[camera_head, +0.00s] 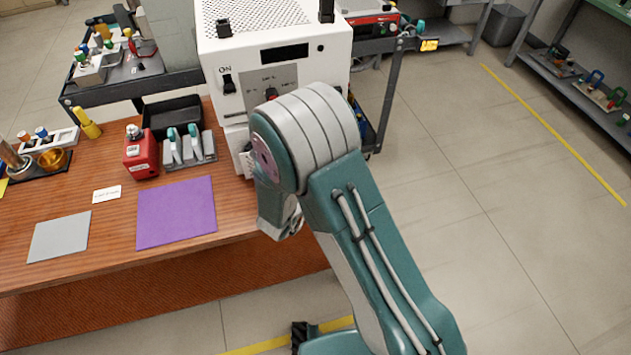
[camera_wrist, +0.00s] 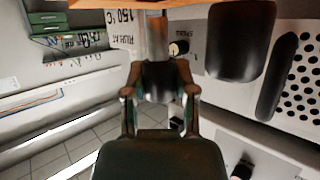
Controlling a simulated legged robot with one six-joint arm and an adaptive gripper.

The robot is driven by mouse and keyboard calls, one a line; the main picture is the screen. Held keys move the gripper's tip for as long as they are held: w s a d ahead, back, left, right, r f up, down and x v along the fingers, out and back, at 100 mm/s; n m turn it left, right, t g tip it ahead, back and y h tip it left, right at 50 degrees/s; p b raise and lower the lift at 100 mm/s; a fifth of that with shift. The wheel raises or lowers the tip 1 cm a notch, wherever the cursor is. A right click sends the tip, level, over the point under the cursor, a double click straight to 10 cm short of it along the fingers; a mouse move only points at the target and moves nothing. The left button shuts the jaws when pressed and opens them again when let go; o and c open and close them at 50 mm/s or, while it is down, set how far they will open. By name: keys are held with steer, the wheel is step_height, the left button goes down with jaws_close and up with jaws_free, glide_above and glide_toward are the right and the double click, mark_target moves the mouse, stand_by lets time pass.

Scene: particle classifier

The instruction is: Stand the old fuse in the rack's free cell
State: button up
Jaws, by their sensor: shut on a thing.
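In the wrist view my gripper (camera_wrist: 157,80) is shut on a dark-bodied piece with a grey metallic cylinder (camera_wrist: 156,38) reaching up from it; this looks like the fuse, but its ends are not clear. Beside it, the white machine front has a small round dark fitting (camera_wrist: 179,47) and an upside-down label that seems to read FUSE. In the head view my arm hides the fingers and the held piece, close to the machine's front. A white rack (camera_head: 62,138) with several coloured-topped pieces stands on the table at far left; its free cell cannot be made out.
The white machine (camera_head: 305,58) stands right of the wooden table (camera_head: 110,245). A red block (camera_head: 141,152), a grey holder with teal-handled pieces (camera_head: 188,147), a black bin (camera_head: 172,112) and a yellow cylinder (camera_head: 88,123) crowd the back. The purple mat (camera_head: 176,212) and grey mat (camera_head: 60,236) are clear.

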steer(key=shift+f, duration=1.6)
steer(key=o, duration=1)
steer(key=v, duration=1.2)
